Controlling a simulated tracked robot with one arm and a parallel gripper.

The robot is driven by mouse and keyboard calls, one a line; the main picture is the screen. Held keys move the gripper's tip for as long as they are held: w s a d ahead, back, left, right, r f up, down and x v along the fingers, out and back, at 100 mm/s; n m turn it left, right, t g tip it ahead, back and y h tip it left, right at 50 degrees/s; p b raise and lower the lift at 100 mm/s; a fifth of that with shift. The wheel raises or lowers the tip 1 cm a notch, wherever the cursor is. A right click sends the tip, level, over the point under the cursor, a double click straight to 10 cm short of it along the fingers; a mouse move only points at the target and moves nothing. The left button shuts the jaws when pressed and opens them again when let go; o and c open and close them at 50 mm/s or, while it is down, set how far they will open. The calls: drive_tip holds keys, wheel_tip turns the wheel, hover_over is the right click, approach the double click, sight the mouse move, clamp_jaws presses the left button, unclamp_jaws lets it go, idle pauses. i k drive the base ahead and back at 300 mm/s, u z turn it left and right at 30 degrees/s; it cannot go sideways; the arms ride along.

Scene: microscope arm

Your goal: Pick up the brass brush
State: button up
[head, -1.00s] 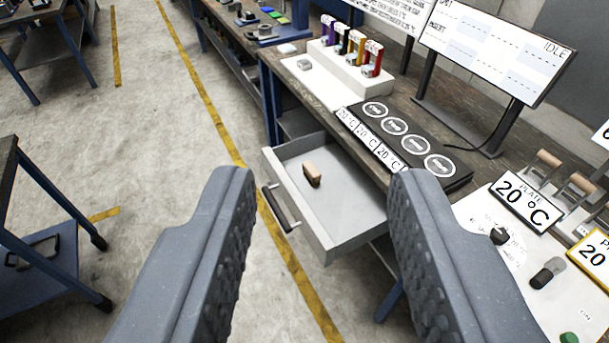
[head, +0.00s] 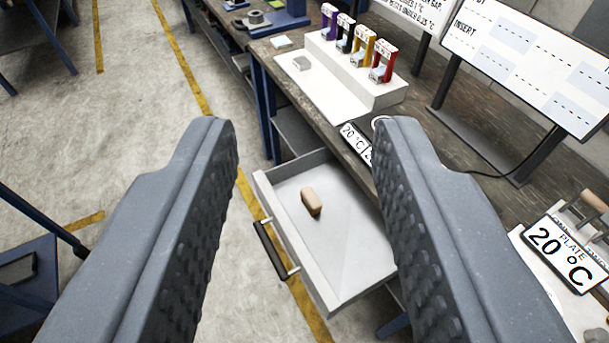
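A small tan block with a dark underside, which looks like the brush (head: 312,201), lies in an open light-grey drawer (head: 345,255). No brass colour or bristle detail can be made out at this size. My gripper (head: 305,130) is open and empty, with one grey ridged finger on each side of the picture. The brush shows in the gap between the fingers, farther off and below them. The right finger hides part of the drawer's right side.
The drawer has a dark handle (head: 270,250) and hangs out under a workbench (head: 335,130). On the bench stand a white rack (head: 365,80) with coloured clips, a display board (head: 530,60) and a 20 °C plate sign (head: 562,252). Open floor lies left of the drawer.

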sight(313, 204)
drive_tip(key=u, duration=0.05)
drive_tip(key=i, duration=0.3)
drive_tip(key=z, duration=0.05)
drive_tip(key=k, duration=1.3)
drive_tip(key=z, duration=0.45)
drive_tip(key=i, duration=2)
drive_tip(key=u, duration=0.3)
